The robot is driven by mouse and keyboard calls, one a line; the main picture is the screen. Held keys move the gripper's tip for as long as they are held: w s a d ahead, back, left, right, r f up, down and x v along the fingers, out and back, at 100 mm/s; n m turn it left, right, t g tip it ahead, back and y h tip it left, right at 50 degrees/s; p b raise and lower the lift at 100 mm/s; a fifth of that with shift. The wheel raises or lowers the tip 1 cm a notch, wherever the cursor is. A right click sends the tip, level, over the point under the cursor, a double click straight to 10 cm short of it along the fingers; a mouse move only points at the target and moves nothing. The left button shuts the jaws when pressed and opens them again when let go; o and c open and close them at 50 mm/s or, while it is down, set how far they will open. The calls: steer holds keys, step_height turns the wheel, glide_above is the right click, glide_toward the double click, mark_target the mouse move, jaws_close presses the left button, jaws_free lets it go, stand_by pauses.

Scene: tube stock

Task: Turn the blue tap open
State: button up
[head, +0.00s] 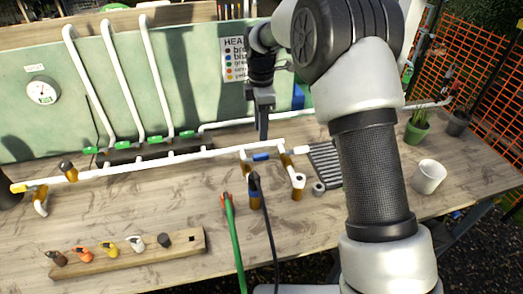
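A blue piece (261,157), which looks like the blue tap's handle, lies along the white pipe on the table, between two bronze-coloured fittings. My gripper (263,137) points down just behind and above it, near the pipe's upper edge. The fingers appear as one dark narrow shape, so I cannot tell whether they are open or shut. I see nothing held in them. Whether the fingers touch the pipe is unclear.
Several green taps (123,145) sit at the feet of upright white pipes on the left. A wooden block (130,256) with several coloured knobs lies in front. Green and black hoses (233,240) run forward. A white cup (428,177) and plants stand right. My arm hides the middle right.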

mark_target(261, 155)
step_height(261, 155, down, 10)
steer(key=shift+f, duration=0.1)
stand_by(0.4)
jaws_close()
